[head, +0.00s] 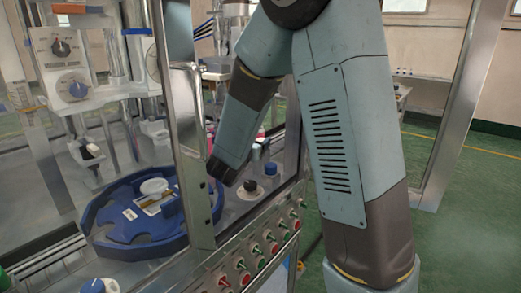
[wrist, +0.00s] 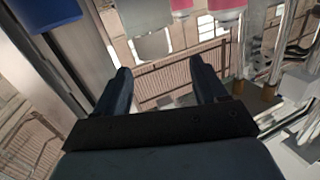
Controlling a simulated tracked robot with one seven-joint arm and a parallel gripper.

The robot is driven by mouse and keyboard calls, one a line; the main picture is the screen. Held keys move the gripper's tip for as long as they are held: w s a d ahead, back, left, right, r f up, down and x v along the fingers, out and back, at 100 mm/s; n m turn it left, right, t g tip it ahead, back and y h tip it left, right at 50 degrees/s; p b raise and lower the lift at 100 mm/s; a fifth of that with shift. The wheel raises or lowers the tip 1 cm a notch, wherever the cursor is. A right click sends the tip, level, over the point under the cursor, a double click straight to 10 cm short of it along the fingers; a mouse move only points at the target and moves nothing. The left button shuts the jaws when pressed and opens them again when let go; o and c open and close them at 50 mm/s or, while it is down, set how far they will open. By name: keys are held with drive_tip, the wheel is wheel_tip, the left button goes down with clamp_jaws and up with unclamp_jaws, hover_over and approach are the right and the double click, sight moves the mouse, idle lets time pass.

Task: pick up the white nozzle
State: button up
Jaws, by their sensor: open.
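I cannot pick out the white nozzle for certain in either view. In the head view a white round piece (head: 154,186) sits in the blue round fixture (head: 110,236), left of my gripper. My gripper (head: 222,172) hangs inside the machine frame, right of that fixture; its fingers show small and dark there. In the wrist view my gripper (wrist: 162,84) has its two dark fingers spread apart, with nothing seen between them. A pale grey-white cylinder (wrist: 151,46) shows beyond the fingers at the top.
A metal post (head: 184,130) stands between the blue fixture and my arm. A front rail with red and green buttons (head: 257,249) runs below. A black knob-like piece (head: 250,187) and a blue-topped piece (head: 270,169) are close to my gripper. Pink containers (wrist: 228,10) show in the wrist view.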

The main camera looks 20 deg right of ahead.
drive_tip(key=shift+w+d+f+m+g+h, duration=0.15)
drive_tip(key=shift+w+d+f+h, duration=0.25)
drive_tip(key=shift+w+d, duration=0.35)
drive_tip(key=shift+w+d+f+m+g+h, duration=0.1)
drive_tip(key=shift+w+d+f+h, duration=0.25)
drive_tip(key=shift+w+d, duration=0.45)
drive_tip(key=shift+w+d+f+m+g+h, duration=0.15)
drive_tip(key=shift+w+d+f+h, duration=0.15)
drive_tip(key=shift+w+d+h, duration=0.45)
drive_tip(key=shift+w+a+y, duration=0.15)
drive_tip(key=shift+y, duration=0.15)
drive_tip(key=shift+c, duration=0.2)
drive_tip(key=c, duration=1.1)
